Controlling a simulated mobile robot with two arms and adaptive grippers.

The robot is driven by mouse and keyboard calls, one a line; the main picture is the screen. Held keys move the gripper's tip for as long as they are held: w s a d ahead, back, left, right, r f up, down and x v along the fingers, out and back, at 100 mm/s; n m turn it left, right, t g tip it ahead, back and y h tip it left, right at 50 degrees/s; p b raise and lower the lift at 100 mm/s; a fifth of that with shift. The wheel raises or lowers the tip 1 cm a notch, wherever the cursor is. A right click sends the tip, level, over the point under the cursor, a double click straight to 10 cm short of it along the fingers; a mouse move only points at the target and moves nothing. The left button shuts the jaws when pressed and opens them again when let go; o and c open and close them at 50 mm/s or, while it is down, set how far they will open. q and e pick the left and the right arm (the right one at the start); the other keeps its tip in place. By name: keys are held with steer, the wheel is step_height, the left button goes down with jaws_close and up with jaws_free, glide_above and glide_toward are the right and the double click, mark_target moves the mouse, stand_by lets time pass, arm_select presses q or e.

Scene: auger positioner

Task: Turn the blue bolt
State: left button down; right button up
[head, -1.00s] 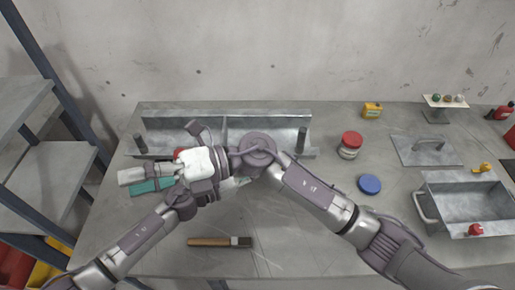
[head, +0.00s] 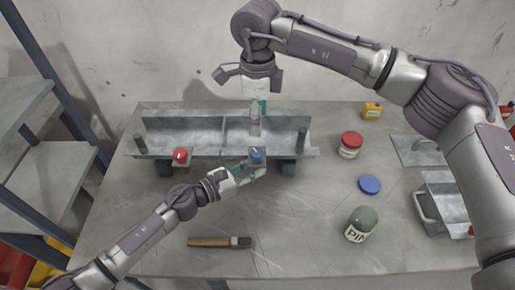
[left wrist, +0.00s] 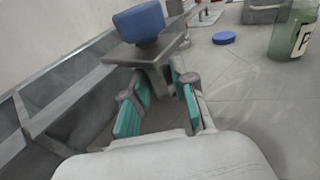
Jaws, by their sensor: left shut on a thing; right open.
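The blue bolt (head: 257,155) stands at the front edge of a long metal trough (head: 190,130), right of the middle. In the left wrist view its blue head (left wrist: 140,22) sits on a grey plate with a bracket below. My left gripper (head: 255,172) comes in from the lower left, just under the blue head. Its teal-padded fingers (left wrist: 157,88) are shut on the grey part below the plate, not on the blue head. My right gripper (head: 257,102) is open and points down above a grey post (head: 254,124) in the trough; whether it touches is unclear.
A red bolt (head: 180,155) stands on the same trough edge, left. A brush (head: 215,242) lies in front. A green bottle (head: 362,224), blue lid (head: 370,184), red-lidded jar (head: 350,145) and metal box (head: 428,205) are at right.

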mark_target(257, 152)
step_height(257, 152, down, 11)
steer(key=shift+a+f, duration=0.1)
stand_by(0.3)
steer(key=c, duration=1.2)
steer(key=shift+o, duration=0.2)
steer(key=m, duration=0.5)
steer(key=shift+m, duration=0.3)
steer(key=m, duration=0.4)
steer(key=shift+m, duration=0.4)
